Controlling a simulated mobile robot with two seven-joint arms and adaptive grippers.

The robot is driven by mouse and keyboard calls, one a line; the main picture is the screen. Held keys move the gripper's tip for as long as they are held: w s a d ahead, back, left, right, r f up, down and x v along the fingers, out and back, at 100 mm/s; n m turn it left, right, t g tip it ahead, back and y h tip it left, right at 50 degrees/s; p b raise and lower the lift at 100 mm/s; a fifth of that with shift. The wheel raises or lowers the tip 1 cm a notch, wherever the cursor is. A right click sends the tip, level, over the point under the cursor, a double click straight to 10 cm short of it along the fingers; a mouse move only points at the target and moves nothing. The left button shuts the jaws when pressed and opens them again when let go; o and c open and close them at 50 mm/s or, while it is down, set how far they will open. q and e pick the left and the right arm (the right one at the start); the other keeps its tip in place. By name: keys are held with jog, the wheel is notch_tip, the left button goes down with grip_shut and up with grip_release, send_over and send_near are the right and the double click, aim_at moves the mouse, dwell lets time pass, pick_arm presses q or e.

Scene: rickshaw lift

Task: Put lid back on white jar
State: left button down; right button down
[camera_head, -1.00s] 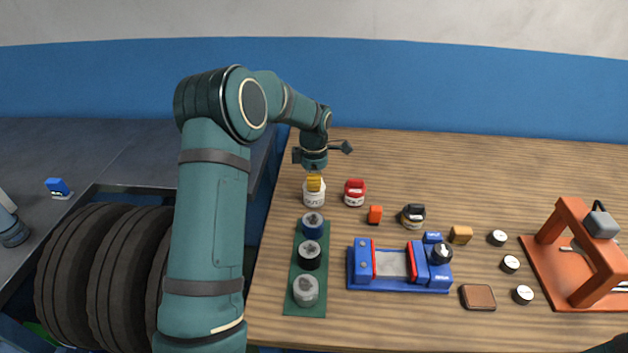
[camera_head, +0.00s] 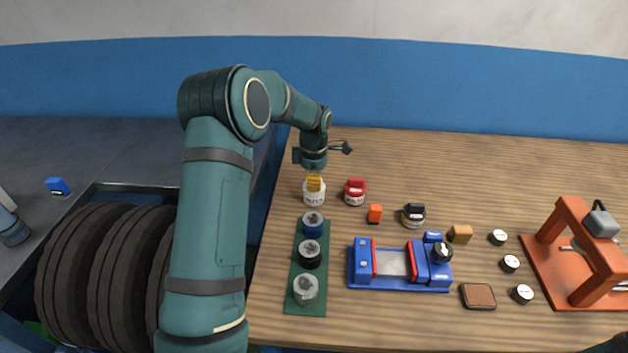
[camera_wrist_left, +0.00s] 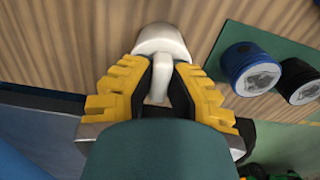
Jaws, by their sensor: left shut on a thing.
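The white jar (camera_head: 314,197) stands on the wooden table at the left, behind the green mat. My left gripper (camera_head: 314,183) points down directly over it, with its yellow fingers at the jar's top. In the left wrist view my left gripper (camera_wrist_left: 160,85) is shut on the upright white grip of the lid (camera_wrist_left: 160,78). A rounded white top (camera_wrist_left: 161,38) shows just beyond the fingers. The fingers hide the rim, so I cannot tell whether the lid is seated or slightly above the jar.
A red jar (camera_head: 355,191) stands close to the right of the white jar. The green mat (camera_head: 293,280) with three round tins lies in front. A dark-topped jar (camera_head: 413,215), an orange block (camera_head: 375,213) and a blue fixture (camera_head: 400,285) are farther right. The table behind is clear.

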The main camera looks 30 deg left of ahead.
dwell(0.3)
pick_arm(q)
jog(key=shift+c, duration=1.9)
grip_release()
jog(key=shift+r+p, duration=2.5)
jog(key=shift+r, duration=1)
jog(key=shift+c, duration=0.3)
grip_shut()
jog(key=shift+f+b, duration=1.45)
jog(key=shift+f, duration=1.25)
